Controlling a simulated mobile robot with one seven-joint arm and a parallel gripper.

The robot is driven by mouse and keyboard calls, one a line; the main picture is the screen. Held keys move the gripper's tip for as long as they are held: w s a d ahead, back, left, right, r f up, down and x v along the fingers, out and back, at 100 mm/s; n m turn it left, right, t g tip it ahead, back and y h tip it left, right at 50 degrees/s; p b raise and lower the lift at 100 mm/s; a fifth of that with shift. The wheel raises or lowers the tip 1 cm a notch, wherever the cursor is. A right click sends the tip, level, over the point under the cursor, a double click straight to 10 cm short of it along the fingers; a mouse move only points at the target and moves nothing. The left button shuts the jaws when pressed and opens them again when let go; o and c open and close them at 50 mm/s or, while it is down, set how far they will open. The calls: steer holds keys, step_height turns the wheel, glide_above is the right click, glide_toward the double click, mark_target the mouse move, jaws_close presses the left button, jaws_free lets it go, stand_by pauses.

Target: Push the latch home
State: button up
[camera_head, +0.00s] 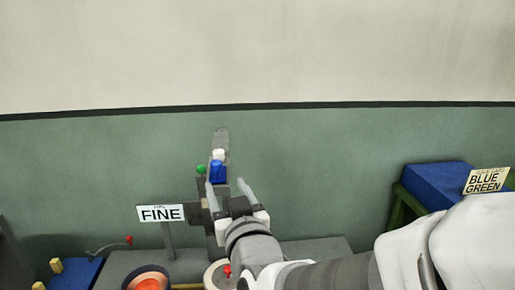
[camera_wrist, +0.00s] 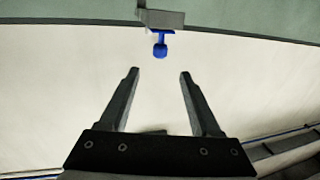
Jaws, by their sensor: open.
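I cannot tell for sure which part is the latch. The wrist view also shows the blue piece (camera_wrist: 160,48), below a grey block (camera_wrist: 162,18). My gripper (camera_head: 226,187) is open and empty, its fingers pointing toward the blue piece. In the wrist view the fingertips (camera_wrist: 159,74) lie apart, with the blue piece ahead of and between them, and neither finger appears to touch it.
A green knob (camera_head: 201,169) stands left of the post. The wall behind is bare.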

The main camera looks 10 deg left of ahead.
mark_target(215, 161)
steer(key=x, duration=1.4)
steer(key=shift+w+a+p, duration=0.15)
steer(key=shift+w+p, duration=0.05)
steer(key=shift+p, duration=0.1)
jaws_close()
stand_by(0.8)
